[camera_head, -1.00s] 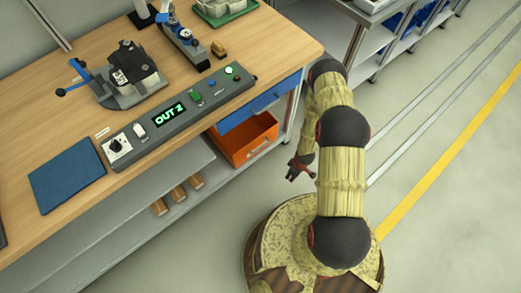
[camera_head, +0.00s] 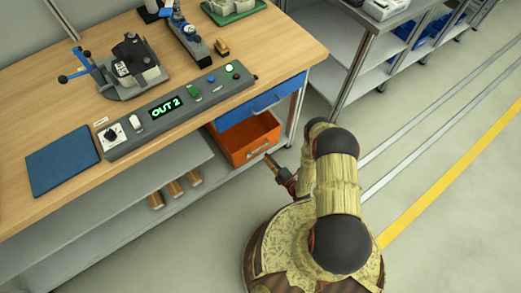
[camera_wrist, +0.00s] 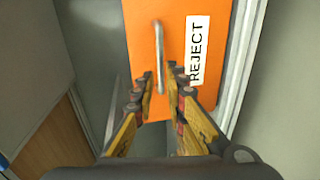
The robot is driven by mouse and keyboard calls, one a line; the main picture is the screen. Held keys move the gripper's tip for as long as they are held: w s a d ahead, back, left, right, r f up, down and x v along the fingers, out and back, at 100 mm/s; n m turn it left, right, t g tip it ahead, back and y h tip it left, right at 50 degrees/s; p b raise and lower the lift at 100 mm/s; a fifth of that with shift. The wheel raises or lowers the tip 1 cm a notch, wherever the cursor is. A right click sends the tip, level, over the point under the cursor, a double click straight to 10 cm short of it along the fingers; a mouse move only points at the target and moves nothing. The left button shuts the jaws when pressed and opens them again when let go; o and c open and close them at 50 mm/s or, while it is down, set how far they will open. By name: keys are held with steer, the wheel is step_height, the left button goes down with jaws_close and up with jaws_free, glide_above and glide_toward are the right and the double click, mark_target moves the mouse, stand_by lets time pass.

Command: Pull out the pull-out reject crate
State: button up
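The orange reject crate (camera_head: 248,140) sits under the bench's right end, below a blue drawer. In the wrist view its orange front (camera_wrist: 180,45) fills the upper middle, with a white REJECT label (camera_wrist: 197,50) and a grey bar handle (camera_wrist: 158,50). My gripper (camera_wrist: 160,78) is open; its two fingers stand apart, pointing at the front near the handle's lower end. Whether a finger touches the handle cannot be told. In the head view my gripper (camera_head: 270,160) is just in front of the crate, at its lower right.
The blue drawer (camera_head: 262,100) is shut above the crate. A grey lower shelf (camera_head: 130,190) with wooden blocks lies to the left. Grey floor is free in front.

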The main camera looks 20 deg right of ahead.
mark_target(261, 149)
steer(key=b+x, duration=0.2)
steer(key=x, duration=0.5)
steer(key=shift+w+a+f+b, duration=0.1)
steer(key=shift+w+b, duration=0.15)
steer(key=shift+b, duration=0.1)
jaws_close()
stand_by(0.5)
